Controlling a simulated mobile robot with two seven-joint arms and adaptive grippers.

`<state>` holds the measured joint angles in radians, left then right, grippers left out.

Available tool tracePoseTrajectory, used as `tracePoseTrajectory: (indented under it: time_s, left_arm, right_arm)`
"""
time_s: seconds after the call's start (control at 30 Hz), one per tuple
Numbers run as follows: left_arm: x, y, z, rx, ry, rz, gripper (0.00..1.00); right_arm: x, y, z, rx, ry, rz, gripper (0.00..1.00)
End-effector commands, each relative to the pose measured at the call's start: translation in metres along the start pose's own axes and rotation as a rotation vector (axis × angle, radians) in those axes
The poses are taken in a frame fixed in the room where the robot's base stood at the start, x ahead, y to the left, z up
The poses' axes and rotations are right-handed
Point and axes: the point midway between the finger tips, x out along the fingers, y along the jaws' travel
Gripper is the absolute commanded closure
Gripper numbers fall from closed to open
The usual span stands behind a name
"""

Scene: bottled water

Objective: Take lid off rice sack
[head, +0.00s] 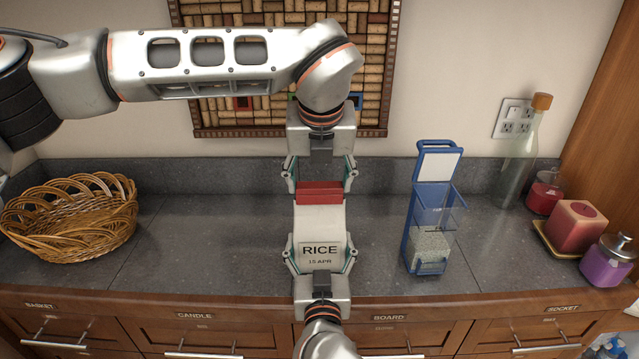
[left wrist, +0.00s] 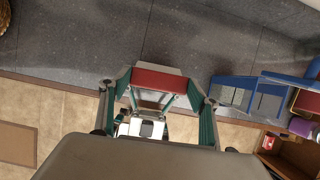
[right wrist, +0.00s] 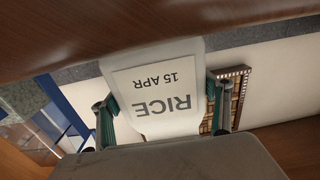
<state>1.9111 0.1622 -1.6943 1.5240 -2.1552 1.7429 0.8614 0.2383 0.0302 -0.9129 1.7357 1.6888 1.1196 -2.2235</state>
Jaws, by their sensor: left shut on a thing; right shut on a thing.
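The rice sack (head: 319,226) is white with a RICE label and stands upright near the counter's front edge; its label fills the right wrist view (right wrist: 165,95). Its red lid (head: 320,192) is at the sack's top, touching it or very close. My left gripper (head: 319,185) comes down from above and is shut on the red lid, which also shows between its fingers in the left wrist view (left wrist: 160,82). My right gripper (head: 320,258) comes from the front and is shut on the sack's lower body. The sack's lower part is partly hidden by the gripper.
A wicker basket (head: 72,222) is on the left of the grey counter (head: 190,235). A blue-framed dispenser (head: 431,210) stands to the right. A glass bottle (head: 522,150), a red candle (head: 576,226) and a purple jar (head: 608,262) are at far right. A cork board (head: 235,65) hangs behind.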

Motion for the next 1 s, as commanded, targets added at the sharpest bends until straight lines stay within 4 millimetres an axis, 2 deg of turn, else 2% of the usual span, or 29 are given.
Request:
tracePoseTrajectory:
  time_s: [0.53,0.83,1.0]
  left_arm:
    - [-0.007,0.000,0.003,0.001,-0.002,-0.001,0.64]
    - [-0.037,0.000,0.016,0.000,-0.003,0.000,0.64]
    - [-0.042,0.000,0.017,0.001,0.000,0.000,0.64]
  right_arm:
    - [0.000,0.000,-0.001,0.000,0.002,0.000,0.63]
    - [0.000,0.000,-0.001,0.000,0.002,0.000,0.63]
    - [0.000,0.000,-0.001,0.000,0.002,0.000,0.63]
